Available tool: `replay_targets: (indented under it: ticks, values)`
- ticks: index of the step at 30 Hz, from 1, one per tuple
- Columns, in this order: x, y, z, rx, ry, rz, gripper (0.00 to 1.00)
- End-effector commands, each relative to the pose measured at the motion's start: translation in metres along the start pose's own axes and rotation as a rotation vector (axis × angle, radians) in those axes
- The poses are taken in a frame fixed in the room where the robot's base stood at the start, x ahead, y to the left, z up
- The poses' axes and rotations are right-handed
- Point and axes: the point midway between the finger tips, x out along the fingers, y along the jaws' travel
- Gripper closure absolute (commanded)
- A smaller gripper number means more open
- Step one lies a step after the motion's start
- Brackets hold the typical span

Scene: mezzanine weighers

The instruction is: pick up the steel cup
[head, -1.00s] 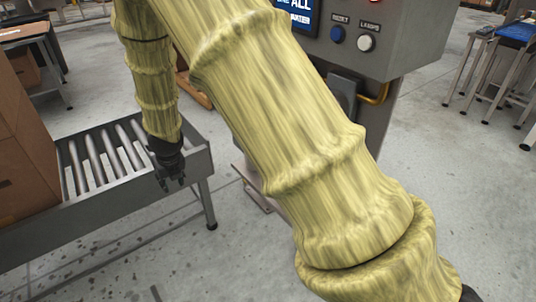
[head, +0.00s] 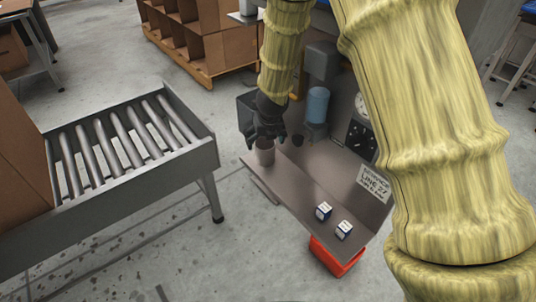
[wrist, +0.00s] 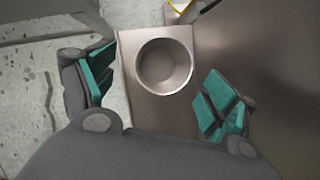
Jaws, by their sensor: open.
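The steel cup (head: 265,153) stands upright near the left end of a metal shelf (head: 305,180) in the head view. In the wrist view the cup (wrist: 165,66) shows from above, its round mouth open and its inside empty. My gripper (head: 267,137) is right above or beside the cup in the head view. In the wrist view my gripper (wrist: 160,95) is open, its green-padded fingers spread to the left and right. The cup lies between and slightly beyond them, with nothing held. Whether the fingers reach down to cup height I cannot tell.
Two small white-and-blue cubes (head: 333,221) sit at the shelf's right end. A blue cylinder (head: 317,104) and a dark cup-like part (head: 297,139) are behind my gripper. A red bin (head: 336,258) is below the shelf. A roller conveyor (head: 125,150) stands at left.

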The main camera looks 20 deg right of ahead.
Motion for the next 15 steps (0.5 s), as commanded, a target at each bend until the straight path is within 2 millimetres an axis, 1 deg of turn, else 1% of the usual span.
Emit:
replay_targets:
  ticks: [1,4,6,11,15]
  values:
    - [0.011,-0.001,-0.002,0.003,0.000,0.000,0.14]
    - [0.025,-0.002,-0.001,0.003,0.000,0.000,0.14]
    - [0.030,-0.001,-0.001,0.002,0.000,0.000,0.14]
    - [0.037,0.000,0.001,0.000,-0.001,0.000,0.14]
    - [0.052,-0.001,-0.001,-0.001,0.000,0.000,0.14]
